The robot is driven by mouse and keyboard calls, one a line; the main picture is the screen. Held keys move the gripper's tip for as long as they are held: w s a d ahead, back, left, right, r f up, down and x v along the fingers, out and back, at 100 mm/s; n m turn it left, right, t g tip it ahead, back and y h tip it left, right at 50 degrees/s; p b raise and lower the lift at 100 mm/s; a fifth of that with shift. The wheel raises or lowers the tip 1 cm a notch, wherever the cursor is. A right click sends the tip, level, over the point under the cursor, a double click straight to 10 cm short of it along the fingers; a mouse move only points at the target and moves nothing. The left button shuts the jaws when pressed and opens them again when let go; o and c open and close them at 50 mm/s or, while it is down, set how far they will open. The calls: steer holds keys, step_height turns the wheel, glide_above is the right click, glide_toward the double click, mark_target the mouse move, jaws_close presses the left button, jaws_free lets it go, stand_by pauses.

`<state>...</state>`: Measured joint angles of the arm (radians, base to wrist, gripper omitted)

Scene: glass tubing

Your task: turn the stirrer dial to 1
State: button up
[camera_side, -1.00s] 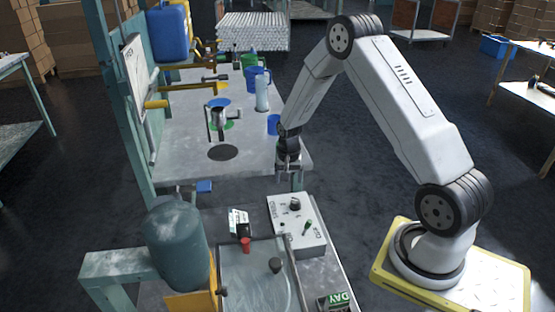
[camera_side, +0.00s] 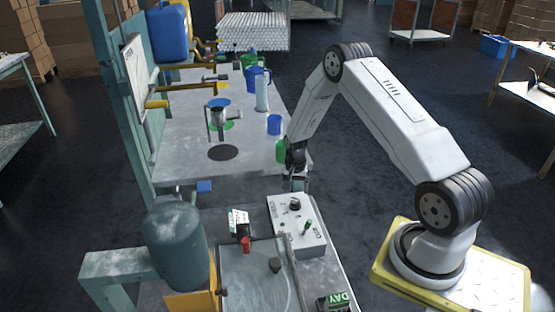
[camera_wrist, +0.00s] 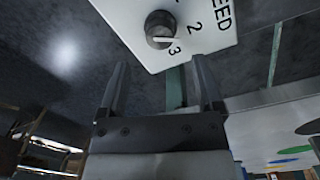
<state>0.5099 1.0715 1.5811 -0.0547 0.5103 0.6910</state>
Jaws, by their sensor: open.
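The stirrer dial is a round black knob (camera_wrist: 158,24) with a white pointer, on a white panel lettered "EED" with a 2 and a 3. The pointer lies close to the 3. In the side view the dial (camera_side: 295,204) sits at the far end of a pale control box (camera_side: 300,232). My gripper (camera_side: 298,186) is just beyond and above the dial. In the wrist view my gripper (camera_wrist: 164,66) has its two fingers spread, with nothing between them. The knob is past the fingertips and apart from them.
A red knob (camera_side: 246,244) and a small card (camera_side: 238,220) are to the left. A green tank (camera_side: 176,242) stands farther left. The bench (camera_side: 185,160) behind carries blue cups and a metal jug.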

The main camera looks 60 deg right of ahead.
mark_target(296, 201)
steer(key=shift+s+f, duration=0.1)
steer(key=shift+f, duration=2.65)
jaws_close()
steer(key=shift+n, duration=0.3)
steer(key=n, duration=1.1)
